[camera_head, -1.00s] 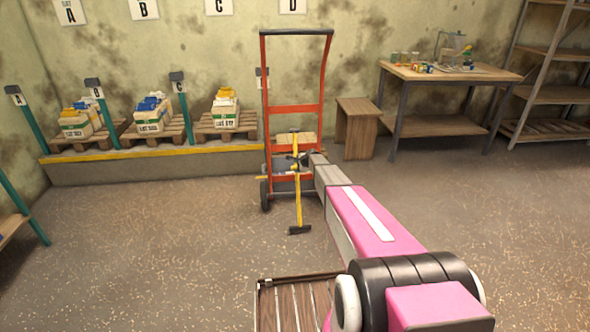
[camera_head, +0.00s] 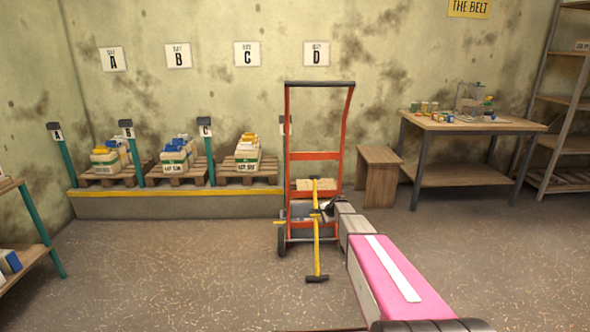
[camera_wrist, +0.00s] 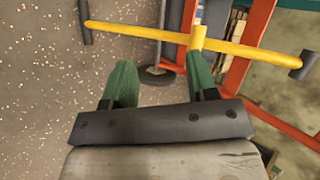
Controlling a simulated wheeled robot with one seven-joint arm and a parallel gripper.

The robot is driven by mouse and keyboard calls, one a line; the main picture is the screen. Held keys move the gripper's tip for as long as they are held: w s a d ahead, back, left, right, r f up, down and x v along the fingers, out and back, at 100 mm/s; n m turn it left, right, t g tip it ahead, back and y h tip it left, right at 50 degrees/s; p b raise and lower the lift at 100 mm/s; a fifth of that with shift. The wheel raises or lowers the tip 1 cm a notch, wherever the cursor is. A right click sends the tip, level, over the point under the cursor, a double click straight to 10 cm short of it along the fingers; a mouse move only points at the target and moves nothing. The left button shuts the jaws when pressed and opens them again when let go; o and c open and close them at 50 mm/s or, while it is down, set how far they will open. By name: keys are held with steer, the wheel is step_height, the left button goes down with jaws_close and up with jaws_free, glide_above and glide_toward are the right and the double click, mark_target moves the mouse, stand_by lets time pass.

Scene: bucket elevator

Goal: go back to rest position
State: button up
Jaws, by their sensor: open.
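In the head view my gripper (camera_head: 326,208) is small and partly hidden at the end of my pink and grey arm. It is beside the upright yellow bar (camera_head: 316,245), in front of a red hand truck (camera_head: 316,156).
A wooden stool (camera_head: 380,178) and a workbench (camera_head: 470,125) stand at the right. A shelf edge (camera_head: 30,255) is at the left. The floor (camera_head: 170,270) is mostly clear.

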steer(key=s+r+n+g+h, duration=0.1)
steer(key=s+r+n+g, duration=0.1)
steer(key=s, duration=1.3)
steer(key=s+r+n+g+h, duration=0.2)
steer(key=s+r+n, duration=0.2)
steer(key=s, duration=1.1)
steer(key=s+r+n+g+h, duration=0.1)
steer(key=s+n, duration=0.6)
steer(key=s, duration=0.8)
steer(key=shift+s+a+r+g+h, duration=0.15)
steer(key=shift+s+r+g+h, duration=0.2)
steer(key=shift+r+g, duration=0.5)
steer(key=shift+r, duration=0.1)
